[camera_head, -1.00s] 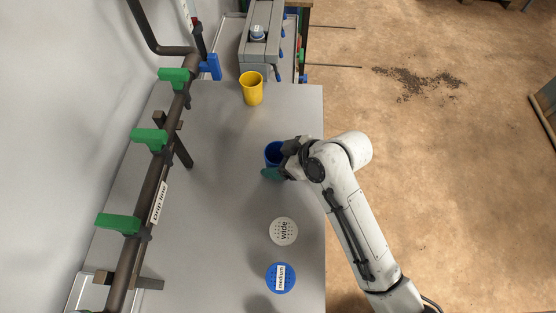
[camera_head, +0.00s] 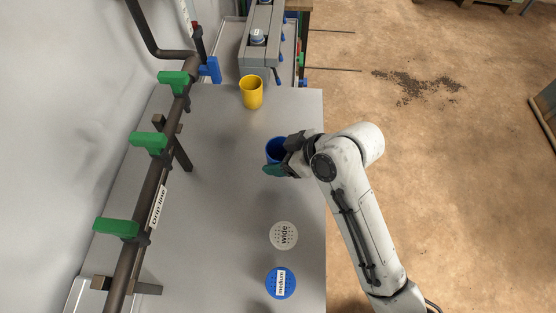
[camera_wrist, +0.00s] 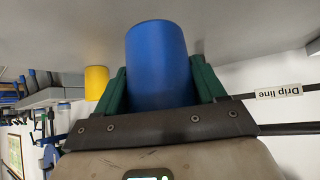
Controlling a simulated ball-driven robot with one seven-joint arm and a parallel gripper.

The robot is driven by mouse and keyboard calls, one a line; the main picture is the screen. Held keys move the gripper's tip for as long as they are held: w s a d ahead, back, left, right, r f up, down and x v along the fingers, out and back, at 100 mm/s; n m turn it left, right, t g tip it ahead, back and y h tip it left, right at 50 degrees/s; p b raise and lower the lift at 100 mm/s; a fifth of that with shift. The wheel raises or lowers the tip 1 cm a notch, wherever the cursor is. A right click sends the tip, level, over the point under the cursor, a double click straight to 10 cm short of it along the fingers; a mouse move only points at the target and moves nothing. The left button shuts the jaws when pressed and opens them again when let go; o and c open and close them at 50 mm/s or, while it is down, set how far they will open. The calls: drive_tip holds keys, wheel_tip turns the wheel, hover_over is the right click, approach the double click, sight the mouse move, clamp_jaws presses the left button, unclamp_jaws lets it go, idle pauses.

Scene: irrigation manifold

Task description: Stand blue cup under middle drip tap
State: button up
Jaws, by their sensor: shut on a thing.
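The blue cup (camera_head: 277,148) is at the right part of the grey table, upright, partly hidden by my gripper in the head view. In the wrist view the blue cup (camera_wrist: 160,65) sits between the two green fingers of my gripper (camera_wrist: 162,88), which is shut on it. My gripper also shows in the head view (camera_head: 276,166). I cannot tell whether the cup touches the table. The middle drip tap (camera_head: 149,141) has a green handle on the dark pipe, left of the cup and apart from it.
Other green taps stand on the pipe, one farther (camera_head: 173,80) and one nearer (camera_head: 117,229). A yellow cup (camera_head: 251,93) stands beyond the blue cup. A "wide" disc (camera_head: 284,236) and a blue "medium" disc (camera_head: 281,283) lie nearer. The table between cup and pipe is clear.

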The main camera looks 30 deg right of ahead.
drive_tip(key=s+d+r+p, duration=0.3)
drive_tip(key=s+r+p, duration=0.3)
drive_tip(key=s, duration=0.6)
wheel_tip(320, 180, up, 3)
drive_tip(key=shift+s+d+f+p, duration=0.1)
drive_tip(key=shift+s+d+p, duration=0.15)
drive_tip(key=shift+s+p, duration=0.1)
